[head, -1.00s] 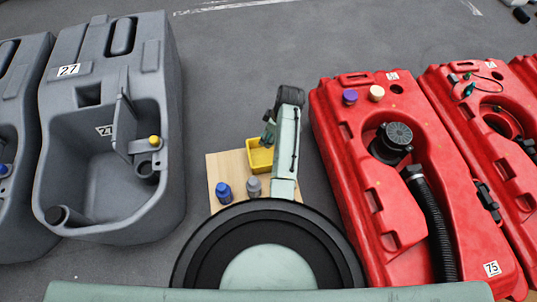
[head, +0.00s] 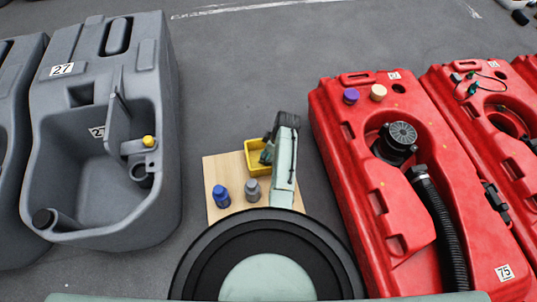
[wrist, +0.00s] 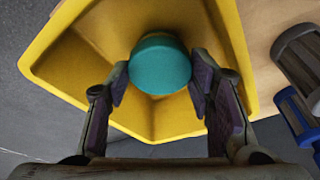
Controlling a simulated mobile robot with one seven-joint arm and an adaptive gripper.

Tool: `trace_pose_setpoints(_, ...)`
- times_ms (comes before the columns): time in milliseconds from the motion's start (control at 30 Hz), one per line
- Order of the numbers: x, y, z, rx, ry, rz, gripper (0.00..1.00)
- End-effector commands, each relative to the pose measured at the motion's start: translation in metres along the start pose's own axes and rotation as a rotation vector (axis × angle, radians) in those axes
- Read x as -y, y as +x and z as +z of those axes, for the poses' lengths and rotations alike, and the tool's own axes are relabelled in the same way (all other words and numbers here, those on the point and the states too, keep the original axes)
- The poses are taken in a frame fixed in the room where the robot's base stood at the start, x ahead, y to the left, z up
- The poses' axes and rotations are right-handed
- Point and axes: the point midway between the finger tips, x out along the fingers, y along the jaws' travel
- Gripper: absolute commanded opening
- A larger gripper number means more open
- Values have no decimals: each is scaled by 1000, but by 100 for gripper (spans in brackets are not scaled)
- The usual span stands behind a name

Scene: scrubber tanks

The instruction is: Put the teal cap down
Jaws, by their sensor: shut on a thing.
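The teal cap (wrist: 160,66) sits between the fingertips of my gripper (wrist: 159,82) in the wrist view. My gripper is shut on it. The cap is over the opening of a yellow bin (wrist: 222,28), within its walls as seen from above. I cannot tell whether the cap touches the bin's floor. In the head view my gripper (head: 267,151) is at the right part of the yellow bin (head: 252,147), and the cap is hidden there.
The bin stands on a wooden board (head: 213,170) with a blue bottle (head: 221,196) and a grey bottle (head: 252,190) in front. A grey tank (head: 60,110) is at left. A red tank (head: 345,125) with purple (head: 351,96) and cream (head: 378,92) caps is at right.

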Motion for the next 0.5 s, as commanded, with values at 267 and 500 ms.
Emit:
trace_pose_setpoints(267, -1, 2, 0, -1, 0, 2, 15)
trace_pose_setpoints(500, -1, 3, 1, -1, 0, 2, 56)
